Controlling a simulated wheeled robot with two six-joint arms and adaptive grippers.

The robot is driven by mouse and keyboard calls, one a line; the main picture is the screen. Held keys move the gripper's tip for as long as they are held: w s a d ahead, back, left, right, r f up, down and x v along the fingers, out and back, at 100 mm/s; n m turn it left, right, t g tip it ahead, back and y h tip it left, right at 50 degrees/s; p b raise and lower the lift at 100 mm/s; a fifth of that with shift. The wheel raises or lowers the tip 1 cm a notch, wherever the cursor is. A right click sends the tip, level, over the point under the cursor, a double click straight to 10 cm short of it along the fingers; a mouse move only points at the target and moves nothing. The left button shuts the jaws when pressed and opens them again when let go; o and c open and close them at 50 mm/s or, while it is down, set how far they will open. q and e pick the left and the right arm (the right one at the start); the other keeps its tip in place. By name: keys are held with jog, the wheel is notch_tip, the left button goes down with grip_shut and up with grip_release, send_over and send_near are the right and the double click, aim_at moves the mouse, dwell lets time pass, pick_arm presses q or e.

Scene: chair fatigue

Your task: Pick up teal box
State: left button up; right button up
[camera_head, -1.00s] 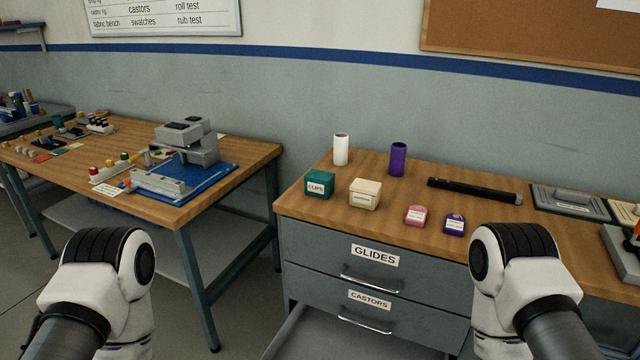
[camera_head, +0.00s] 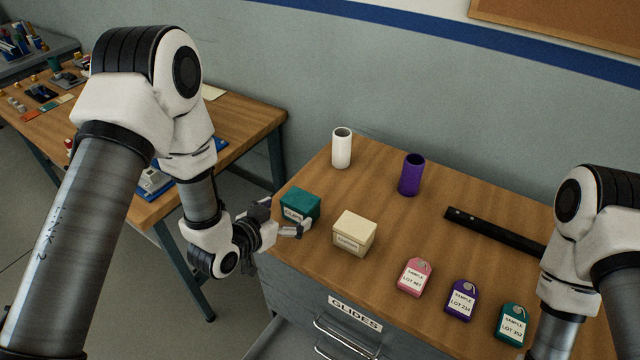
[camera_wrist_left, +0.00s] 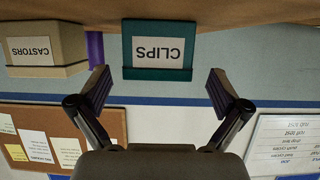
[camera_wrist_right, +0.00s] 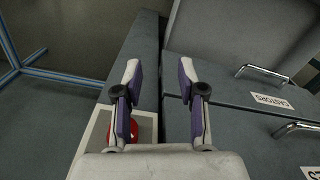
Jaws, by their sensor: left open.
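The teal box (camera_head: 300,203), labelled CLIPS, sits at the left front corner of the drawer cabinet's wooden top. In the left wrist view the teal box (camera_wrist_left: 158,72) appears upside down, just beyond and between my left fingertips. My left gripper (camera_head: 282,219) is open, with its fingers straddling the near side of the box; whether they touch it cannot be told. In the left wrist view my left gripper (camera_wrist_left: 159,88) holds nothing. My right gripper (camera_wrist_right: 160,72) is open and empty, low in front of the drawers.
A cream box (camera_head: 352,238), labelled CASTORS, stands close to the right of the teal box. A white cylinder (camera_head: 341,148) and a purple cylinder (camera_head: 411,175) stand behind. Pink (camera_head: 414,277), purple (camera_head: 460,300) and teal (camera_head: 512,324) tags lie rightward. A black bar (camera_head: 494,231) lies behind them.

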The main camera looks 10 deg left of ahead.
aim_at(293, 212)
pick_arm(q)
jog(key=shift+p+x, duration=0.8)
jog(key=shift+p, duration=0.1)
jog(key=x, duration=0.3)
jog(key=shift+w+d+f+p, duration=0.15)
jog(key=shift+d+f+p, duration=0.1)
jog(key=shift+f+p, duration=0.15)
jog(key=shift+w+f, duration=0.2)
jog(key=shift+w, duration=0.1)
jog(key=shift+s+a+r, duration=0.1)
jog(key=shift+s+r, duration=0.05)
jog(key=shift+s, duration=0.05)
jog(key=shift+c, duration=0.4)
jog(key=shift+s, duration=0.1)
jog(key=c, duration=1.1)
pick_arm(e)
jog(key=r, duration=0.1)
jog(key=s+r, duration=0.1)
jog(key=shift+r, duration=0.4)
